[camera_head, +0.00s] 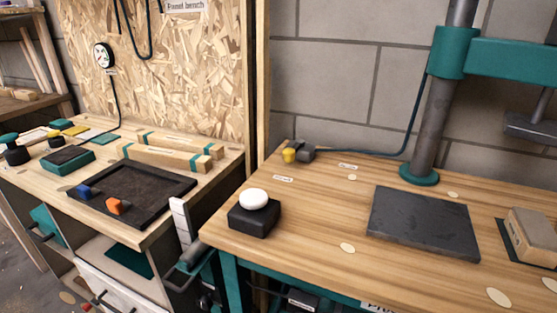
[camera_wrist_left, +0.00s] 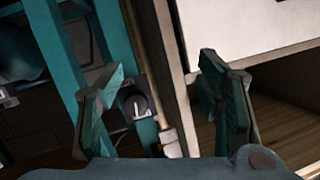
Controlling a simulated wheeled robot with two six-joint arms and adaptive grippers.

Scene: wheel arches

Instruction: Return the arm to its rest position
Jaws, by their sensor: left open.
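My left gripper (camera_wrist_left: 160,75) shows in the left wrist view with its two teal fingers spread wide apart. Nothing is between the fingertips; they are open and empty. Behind them are a teal frame post (camera_wrist_left: 85,60) and a pale panel (camera_wrist_left: 235,25) with an open wooden compartment (camera_wrist_left: 290,125) below it. My right gripper is not in view.
The right bench holds a black block with a white knob (camera_head: 253,200), a dark plate (camera_head: 424,222) and a teal-collared column (camera_head: 430,110). The left bench holds a black tray (camera_head: 160,220) with blue and orange pieces, and wooden bars (camera_head: 150,155). A gap separates the benches.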

